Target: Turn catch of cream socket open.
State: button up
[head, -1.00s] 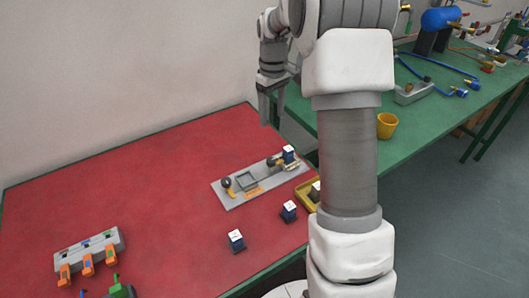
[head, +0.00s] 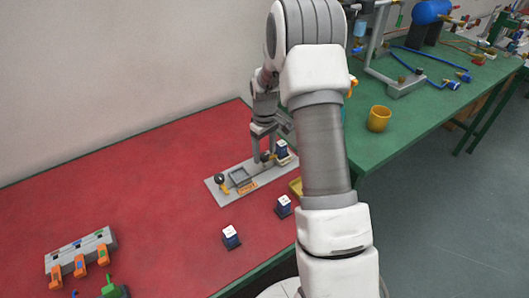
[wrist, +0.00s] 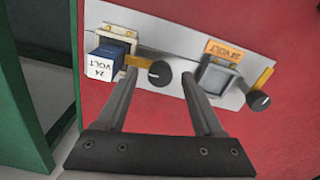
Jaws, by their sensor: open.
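The cream socket (wrist: 116,36) is at the upper left of the wrist view, on a grey plate (wrist: 215,40). A blue-and-white 24 volt block (wrist: 103,63) sits at it and hides part of it. Its catch (wrist: 159,74) has a black round knob and a yellow lever pointing left toward the block. My gripper (wrist: 158,76) is open, with one finger on each side of the knob; I cannot tell whether they touch it. In the head view my gripper (head: 263,150) is down over the plate's right part, beside the block (head: 281,148).
A grey socket (wrist: 218,78) with an orange label and its own black-knobbed catch (wrist: 259,100) is on the same plate. Two loose blocks (head: 231,236) (head: 284,206) stand in front on the red tabletop (head: 130,190). A yellow cup (head: 378,118) is on the green table.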

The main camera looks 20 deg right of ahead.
jog(key=shift+f, duration=0.25)
grip_shut()
